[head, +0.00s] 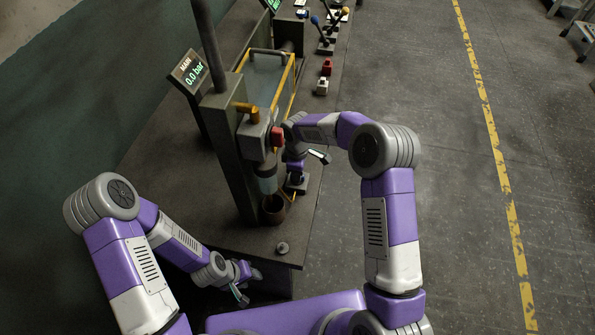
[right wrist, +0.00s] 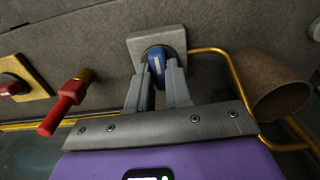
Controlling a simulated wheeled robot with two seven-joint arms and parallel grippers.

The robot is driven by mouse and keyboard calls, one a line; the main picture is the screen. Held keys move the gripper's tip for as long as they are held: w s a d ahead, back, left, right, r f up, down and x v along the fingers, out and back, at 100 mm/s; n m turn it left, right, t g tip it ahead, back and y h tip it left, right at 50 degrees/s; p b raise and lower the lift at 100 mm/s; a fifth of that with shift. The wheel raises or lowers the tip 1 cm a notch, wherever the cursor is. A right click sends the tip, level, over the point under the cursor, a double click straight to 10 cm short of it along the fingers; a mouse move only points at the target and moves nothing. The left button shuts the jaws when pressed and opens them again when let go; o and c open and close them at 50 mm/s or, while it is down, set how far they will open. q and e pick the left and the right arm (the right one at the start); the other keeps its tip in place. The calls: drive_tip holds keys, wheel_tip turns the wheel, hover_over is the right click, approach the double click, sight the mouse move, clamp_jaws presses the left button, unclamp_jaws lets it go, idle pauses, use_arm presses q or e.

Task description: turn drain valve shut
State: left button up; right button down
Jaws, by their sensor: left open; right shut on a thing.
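A blue valve handle (right wrist: 157,63) stands on a square pale plate (right wrist: 137,44) in the right wrist view. No label shows there. My right gripper (right wrist: 159,80) is shut on the handle, with one finger on each side of it. In the head view my right gripper (head: 297,166) is at the bench's right edge beside the dark test stand (head: 233,150), and the handle is hidden. My left gripper (head: 241,289) is open and empty, low by the bench's front edge.
A brown cup (right wrist: 275,85) and a yellow rail (right wrist: 213,50) are close right of the handle; a red-handled valve (right wrist: 64,106) is left. The bench (head: 240,238) carries a display (head: 189,72) reading MAIN 0.0 bar and a small grey knob (head: 282,248).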

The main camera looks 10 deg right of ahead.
idle(0.3)
drive_tip(key=c, duration=1)
unclamp_jaws()
drive_tip(key=shift+c, duration=0.2)
wheel_tip(320, 180, up, 8)
drive_tip(key=shift+f+p, duration=0.15)
drive_tip(key=shift+p, duration=0.25)
